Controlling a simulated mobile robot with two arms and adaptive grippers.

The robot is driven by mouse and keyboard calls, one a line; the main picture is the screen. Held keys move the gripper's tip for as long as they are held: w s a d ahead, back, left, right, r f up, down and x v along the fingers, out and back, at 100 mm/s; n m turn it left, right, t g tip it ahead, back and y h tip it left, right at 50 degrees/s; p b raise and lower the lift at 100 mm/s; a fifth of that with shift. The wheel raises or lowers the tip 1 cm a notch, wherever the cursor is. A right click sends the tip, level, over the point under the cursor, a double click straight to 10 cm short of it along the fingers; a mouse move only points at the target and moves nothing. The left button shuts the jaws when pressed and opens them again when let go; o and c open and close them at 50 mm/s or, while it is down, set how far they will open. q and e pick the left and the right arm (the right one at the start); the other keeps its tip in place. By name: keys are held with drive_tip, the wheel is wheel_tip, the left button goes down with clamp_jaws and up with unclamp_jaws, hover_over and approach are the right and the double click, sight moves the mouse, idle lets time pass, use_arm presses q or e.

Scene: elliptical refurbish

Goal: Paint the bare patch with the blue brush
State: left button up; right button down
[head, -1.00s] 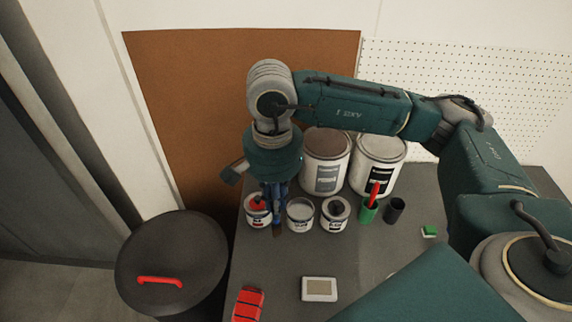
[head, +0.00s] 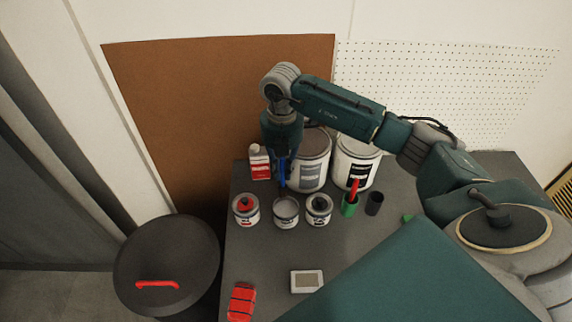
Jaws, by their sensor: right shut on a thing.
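My right gripper (head: 283,155) points down and is shut on the blue brush (head: 283,172). The brush is upright, and its tip is at or just over the mouth of the middle small can (head: 286,214), which has a light grey top. I cannot tell whether the bristles are inside it. A small white-framed plate with a grey-beige patch (head: 306,282) lies near the front of the dark table (head: 265,262); it may be the bare patch. My left gripper is not in view.
Small cans with red (head: 246,209) and dark (head: 319,209) contents flank the middle can. Two large cans stand behind. A green cup (head: 349,205) holds a red-handled tool, beside a dark cup (head: 374,203). A red object (head: 241,301) lies front left. A black bin (head: 165,262) stands left.

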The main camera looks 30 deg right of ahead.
sight(286, 186)
drive_tip(key=shift+d+f+m, duration=0.25)
drive_tip(key=shift+d+m, duration=0.2)
drive_tip(key=shift+m, duration=0.75)
drive_tip(key=shift+d+f, duration=0.1)
drive_tip(key=shift+f, duration=0.2)
wheel_tip(286, 186, down, 4)
drive_tip(key=b, duration=0.3)
drive_tip(key=shift+f+b, duration=0.6)
drive_tip(key=shift+f, duration=0.05)
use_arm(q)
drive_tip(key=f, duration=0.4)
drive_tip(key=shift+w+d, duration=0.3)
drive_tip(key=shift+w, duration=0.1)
use_arm(e)
drive_tip(key=shift+f, duration=0.1)
use_arm(q)
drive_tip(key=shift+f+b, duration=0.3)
drive_tip(key=shift+b, duration=0.05)
use_arm(e)
drive_tip(key=shift+s+f, duration=0.1)
drive_tip(key=shift+f, duration=0.45)
